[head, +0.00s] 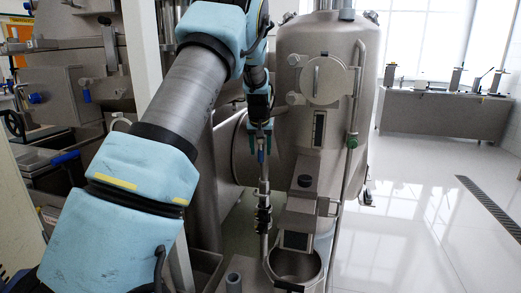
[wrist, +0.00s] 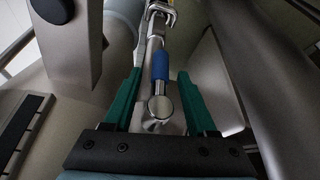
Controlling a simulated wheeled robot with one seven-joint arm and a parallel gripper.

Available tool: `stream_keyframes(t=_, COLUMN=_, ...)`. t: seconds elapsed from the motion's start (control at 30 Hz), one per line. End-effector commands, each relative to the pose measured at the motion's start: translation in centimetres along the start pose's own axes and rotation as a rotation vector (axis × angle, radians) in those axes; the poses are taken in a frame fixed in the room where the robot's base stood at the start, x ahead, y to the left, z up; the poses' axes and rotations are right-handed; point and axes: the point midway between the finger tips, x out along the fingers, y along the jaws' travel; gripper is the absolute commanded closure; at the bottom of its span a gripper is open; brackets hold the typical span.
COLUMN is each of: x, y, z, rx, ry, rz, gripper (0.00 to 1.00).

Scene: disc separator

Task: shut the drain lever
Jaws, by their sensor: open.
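A metal lever with a blue sleeve (head: 261,157) is on the thin vertical pipe beside the big steel tank; I take it as the drain lever. In the wrist view its blue sleeve (wrist: 160,66) and rounded metal end lie between my two green fingers. My gripper (head: 261,143) is open around the lever and reaches down from above. In the wrist view my gripper (wrist: 159,80) shows a gap on each side of the lever, and I cannot tell whether either finger touches it. The lever's pivot is not clear.
The steel tank (head: 318,110) stands close on the right, with a round hatch. An open steel bucket (head: 296,264) is below its chute (head: 308,205). Other machinery (head: 75,85) crowds the left.

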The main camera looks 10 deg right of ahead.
Motion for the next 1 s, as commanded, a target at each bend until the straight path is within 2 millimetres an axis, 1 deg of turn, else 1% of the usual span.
stream_keyframes(t=0.13, x=1.0, y=-0.02, z=-0.01, rx=0.0, ry=0.0, rz=0.0, gripper=0.43)
stream_keyframes(t=0.43, x=1.23, y=-0.03, z=-0.01, rx=0.0, ry=0.001, rz=0.0, gripper=0.43)
stream_keyframes(t=0.9, x=1.21, y=0.04, z=-0.01, rx=0.0, ry=0.001, rz=0.001, gripper=0.96)
stream_keyframes(t=0.93, x=1.21, y=0.04, z=0.0, rx=0.0, ry=0.001, rz=0.001, gripper=0.99)
stream_keyframes(t=1.0, x=1.2, y=0.06, z=-0.01, rx=0.0, ry=0.001, rz=0.001, gripper=1.0)
